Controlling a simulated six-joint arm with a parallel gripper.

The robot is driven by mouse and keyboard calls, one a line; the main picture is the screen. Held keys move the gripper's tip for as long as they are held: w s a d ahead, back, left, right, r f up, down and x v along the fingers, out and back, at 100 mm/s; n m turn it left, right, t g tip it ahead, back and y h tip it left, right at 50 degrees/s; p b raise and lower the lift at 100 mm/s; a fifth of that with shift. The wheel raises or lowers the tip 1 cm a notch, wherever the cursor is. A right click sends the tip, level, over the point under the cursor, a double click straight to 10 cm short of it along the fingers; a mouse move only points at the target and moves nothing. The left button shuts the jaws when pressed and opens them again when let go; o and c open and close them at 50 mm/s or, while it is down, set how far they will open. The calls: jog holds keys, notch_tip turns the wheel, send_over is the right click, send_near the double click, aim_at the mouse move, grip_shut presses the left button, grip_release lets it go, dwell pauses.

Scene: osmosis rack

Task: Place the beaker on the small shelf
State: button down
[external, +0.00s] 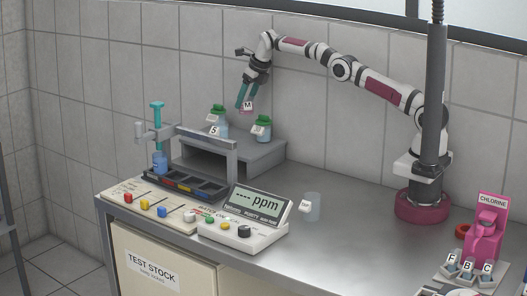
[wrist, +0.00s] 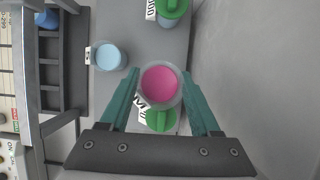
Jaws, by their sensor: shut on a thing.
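My gripper (external: 244,100) is shut on a beaker of pink liquid (external: 247,107) with an M label. In the wrist view the beaker (wrist: 160,86) sits between the teal fingers. In the external view it hangs above the small grey shelf (external: 272,157), apart from its top. The shelf also shows in the wrist view (wrist: 140,38). On it stand a pale blue beaker (wrist: 109,56) labelled S and two green-lidded bottles, one (wrist: 172,9) at the picture's top and one (wrist: 159,120) partly hidden behind the held beaker.
A rack with a dark tray (external: 180,184) and a blue vessel (external: 159,162) stands in front of the shelf. A ppm meter (external: 243,230), a button panel (external: 150,209) and a clear beaker (external: 313,206) are nearer. A pink chlorine stand (external: 486,238) is at the right.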

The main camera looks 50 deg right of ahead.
jog(key=shift+d, duration=0.15)
send_over(247, 138)
notch_tip(247, 138, down, 8)
jog(key=shift+d+r, duration=0.1)
jog(key=shift+c, duration=0.6)
grip_release()
